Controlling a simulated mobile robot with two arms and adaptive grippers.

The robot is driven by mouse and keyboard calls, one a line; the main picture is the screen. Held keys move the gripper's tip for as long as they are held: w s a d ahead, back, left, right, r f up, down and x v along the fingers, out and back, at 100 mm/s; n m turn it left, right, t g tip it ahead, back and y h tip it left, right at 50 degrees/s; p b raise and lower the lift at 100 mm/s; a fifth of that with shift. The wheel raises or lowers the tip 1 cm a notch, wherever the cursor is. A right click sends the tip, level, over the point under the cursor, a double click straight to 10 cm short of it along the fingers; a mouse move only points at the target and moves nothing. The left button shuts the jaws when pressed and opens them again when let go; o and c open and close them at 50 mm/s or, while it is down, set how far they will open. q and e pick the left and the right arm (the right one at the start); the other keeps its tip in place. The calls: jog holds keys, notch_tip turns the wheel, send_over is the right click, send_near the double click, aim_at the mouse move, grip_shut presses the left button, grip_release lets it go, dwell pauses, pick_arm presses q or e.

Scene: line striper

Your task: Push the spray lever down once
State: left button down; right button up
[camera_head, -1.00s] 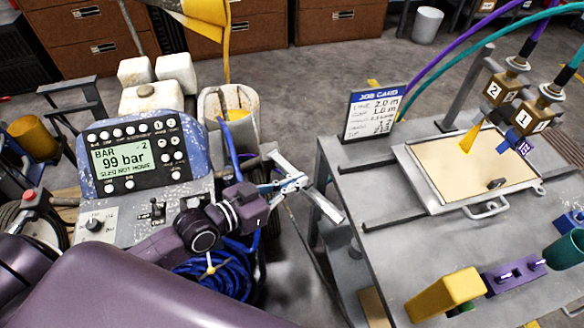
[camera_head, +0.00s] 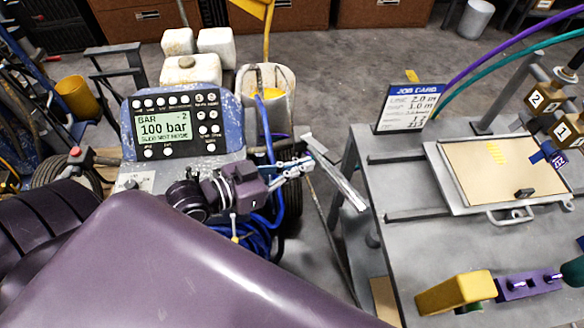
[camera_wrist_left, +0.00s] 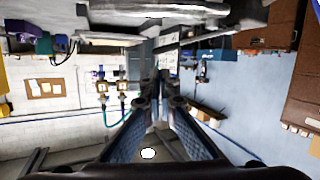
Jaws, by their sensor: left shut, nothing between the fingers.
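A grey metal bar (camera_head: 335,170), which I take for the spray lever, slants down to the right between the console and the table in the head view. My left gripper (camera_head: 308,165) is shut and empty. Its fingertips are beside the bar's left edge; I cannot tell whether they touch. The shut fingers also show in the left wrist view (camera_wrist_left: 160,85). The console display (camera_head: 165,128) reads 100 bar. My right gripper is not in view.
A job card (camera_head: 410,107) stands at the table's back left. Nozzle blocks numbered 2 (camera_head: 545,98) and 1 (camera_head: 565,130) are above the tray's right side. A yellow block (camera_head: 455,293) and a purple part (camera_head: 528,284) are at the table's front. Blue hose coils lie below my gripper.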

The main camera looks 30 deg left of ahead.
pick_arm(q)
jog(key=shift+v, duration=1.4)
